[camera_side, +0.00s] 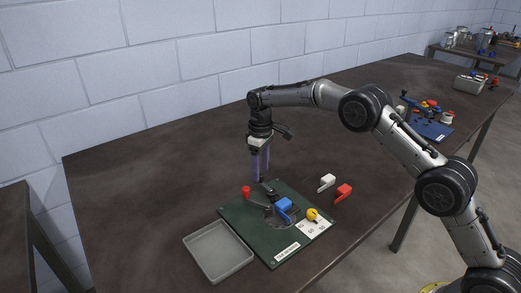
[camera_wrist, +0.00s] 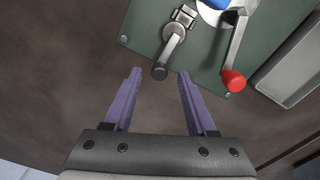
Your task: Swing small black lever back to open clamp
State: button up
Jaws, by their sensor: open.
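The small black lever (camera_wrist: 160,72) shows in the wrist view as a grey arm with a black tip, on a round pivot at the edge of the green board (camera_wrist: 140,22). Its tip lies just ahead of and between my fingers, apart from both. In the side view the lever (camera_side: 270,190) is small and partly hidden below my gripper (camera_side: 260,164). In the wrist view my gripper (camera_wrist: 158,76) is open with two purple fingers and nothing between them. A longer crank with a red knob (camera_wrist: 233,80) is to the right of the lever; it also shows in the side view (camera_side: 246,192).
A grey tray (camera_side: 218,250) sits left of the board. On the board are a blue part (camera_side: 284,205) and a yellow knob (camera_side: 312,214). White (camera_side: 327,182) and red (camera_side: 343,192) pieces lie right of it.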

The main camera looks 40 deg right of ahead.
notch_tip(320, 180, up, 13)
dwell(0.3)
jog(key=shift+f, duration=0.1)
notch_tip(320, 180, up, 14)
jog(key=t, duration=0.2)
send_over(261, 174)
jog(key=s+d, duration=0.1)
jog(key=s, duration=0.5)
jog(key=s+d+r+m+t, duration=0.1)
jog(key=s+r, duration=0.3)
jog(key=s, duration=0.4)
jog(key=s+d+r+t, duration=0.1)
jog(key=s+r, duration=0.2)
jog(key=s, duration=0.5)
jog(key=s+f+m+t, duration=0.1)
jog(key=s+f, duration=0.3)
jog(key=s, duration=0.9)
jog(key=s+f+m, duration=0.1)
jog(key=s+f, duration=0.2)
jog(key=f, duration=0.3)
jog(key=s+f+m, duration=0.1)
jog(key=s+f, duration=0.3)
jog(key=f, duration=0.3)
jog(key=shift+s+d+f+m+t, duration=0.2)
jog(key=shift+s+f+m+t, duration=0.1)
